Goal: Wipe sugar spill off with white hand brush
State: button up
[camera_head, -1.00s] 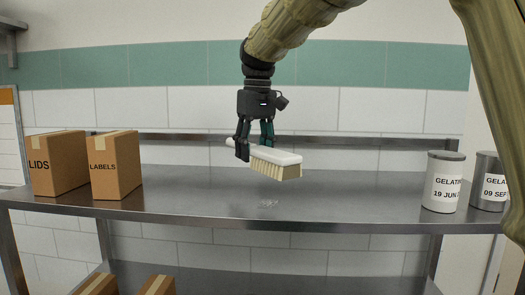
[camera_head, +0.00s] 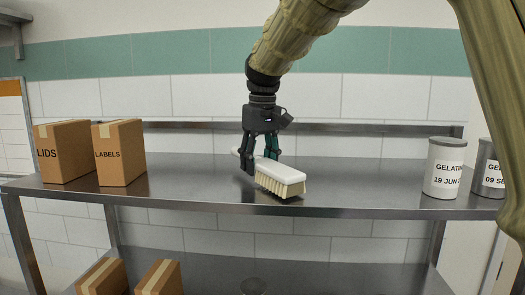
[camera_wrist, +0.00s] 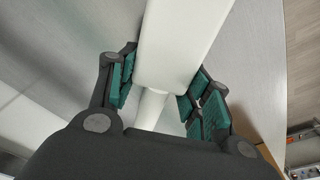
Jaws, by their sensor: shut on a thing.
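The white hand brush (camera_head: 278,172) has a white back and pale bristles pointing down. My gripper (camera_head: 262,158) is shut on the brush near its handle end, above the upper steel shelf. In the wrist view, the white brush (camera_wrist: 182,40) runs between the green finger pads of my gripper (camera_wrist: 160,95). The bristles are at or very near the shelf surface; contact cannot be told for certain. The sugar spill is not visible now; the brush stands where it could be hidden.
Cardboard boxes for lids (camera_head: 65,151) and labels (camera_head: 120,153) stand at the left of the steel shelf (camera_head: 370,190). Gelatin tins (camera_head: 443,168) and (camera_head: 489,172) a second tin stand at the right. The shelf between them is otherwise clear. More boxes (camera_head: 103,277) sit on the lower shelf.

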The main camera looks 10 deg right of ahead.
jog(key=shift+w+a+f, duration=0.15)
jog(key=shift+w+a, duration=0.05)
jog(key=shift+a, duration=0.45)
jog(key=shift+w+a+f, duration=0.15)
jog(key=shift+a+f, duration=0.05)
jog(key=shift+a, duration=0.45)
jog(key=shift+w+a+f, duration=0.15)
jog(key=shift+w+a, duration=0.05)
jog(key=shift+a, duration=0.45)
jog(key=shift+w, duration=0.1)
jog(key=shift+s+d, duration=0.25)
jog(key=shift+d, duration=0.65)
jog(key=shift+s+d, duration=0.25)
jog(key=shift+d, duration=0.6)
jog(key=shift+s+d+r, duration=0.1)
jog(key=shift+r, duration=4.05)
